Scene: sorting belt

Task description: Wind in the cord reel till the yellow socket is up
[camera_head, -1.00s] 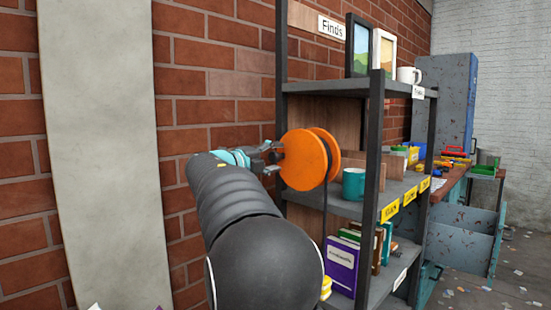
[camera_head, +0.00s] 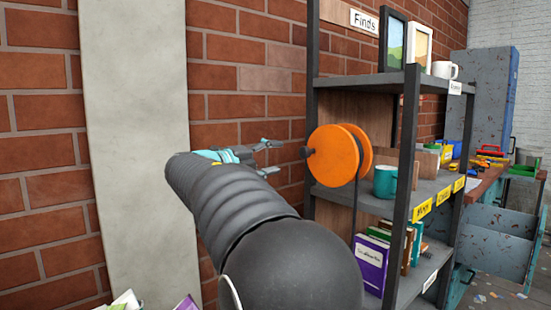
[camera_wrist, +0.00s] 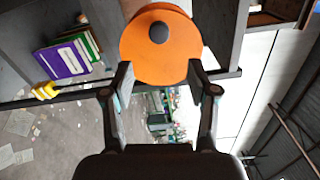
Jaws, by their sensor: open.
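The orange cord reel (camera_head: 336,155) is mounted at the left end of the shelf unit, with a dark knob (camera_head: 308,152) on its near face. A dark cord (camera_head: 355,205) hangs down from it. The wrist view shows the reel (camera_wrist: 150,58) straight ahead, beyond the fingertips, with its knob (camera_wrist: 158,33) facing me. My gripper (camera_head: 274,158) is open and empty, left of the knob and apart from it. The yellow socket (camera_wrist: 44,91) shows in the wrist view, low down near the purple book; my arm seems to hide it in the head view.
The grey shelf unit (camera_head: 408,150) holds a teal mug (camera_head: 386,181), books (camera_head: 372,262), picture frames (camera_head: 392,42) and a white mug (camera_head: 444,69). A brick wall (camera_head: 240,75) stands close behind my arm. A workbench with trays (camera_head: 495,165) is farther right.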

